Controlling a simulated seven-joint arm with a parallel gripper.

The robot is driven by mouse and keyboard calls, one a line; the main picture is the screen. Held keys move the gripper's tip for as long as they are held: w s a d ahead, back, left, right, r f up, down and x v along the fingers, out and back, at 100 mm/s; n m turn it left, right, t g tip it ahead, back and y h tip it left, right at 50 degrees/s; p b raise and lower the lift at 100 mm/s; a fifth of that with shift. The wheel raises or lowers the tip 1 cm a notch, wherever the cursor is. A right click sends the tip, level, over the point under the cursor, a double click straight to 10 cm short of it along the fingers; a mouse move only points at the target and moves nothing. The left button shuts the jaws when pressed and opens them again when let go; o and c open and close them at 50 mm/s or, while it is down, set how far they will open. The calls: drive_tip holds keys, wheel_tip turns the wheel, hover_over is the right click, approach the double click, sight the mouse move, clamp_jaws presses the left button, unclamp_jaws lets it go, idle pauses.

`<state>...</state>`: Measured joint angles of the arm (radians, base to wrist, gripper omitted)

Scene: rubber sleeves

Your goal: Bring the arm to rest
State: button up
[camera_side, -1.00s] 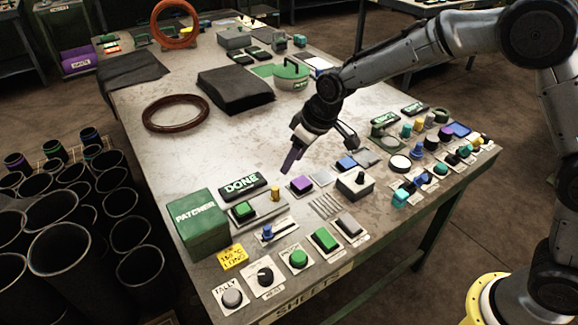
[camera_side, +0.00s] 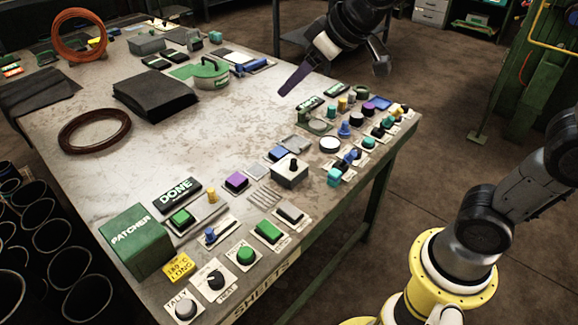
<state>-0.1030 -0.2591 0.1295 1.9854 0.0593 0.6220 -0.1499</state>
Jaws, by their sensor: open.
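My gripper (camera_side: 332,82) is at the top middle of the side view, above the table's far right part. Its two fingers are spread wide apart, one purple and one dark, with nothing between them. It appears clear of the table top (camera_side: 215,135), though its exact height is hard to judge. My arm comes down into it from the top edge, and the upper links are cut off by the frame.
A panel of buttons and knobs runs along the table's near and right edges, with a green PATCHER box (camera_side: 135,240) at the near left corner. A black stack (camera_side: 155,98), a dark red ring (camera_side: 94,131) and a green lidded container (camera_side: 212,73) lie farther back. Black tubes (camera_side: 50,237) stand left.

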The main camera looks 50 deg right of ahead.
drive_tip(key=s+d+f+m+g, duration=0.1)
drive_tip(key=s+d+f, duration=0.1)
drive_tip(key=s, duration=0.8)
drive_tip(key=s+d+f+m+g+h, duration=0.1)
drive_tip(key=s+f, duration=0.3)
drive_tip(key=s, duration=0.7)
drive_tip(key=shift+s+d+f, duration=0.2)
drive_tip(key=shift+d+f, duration=0.15)
drive_tip(key=shift+d, duration=0.5)
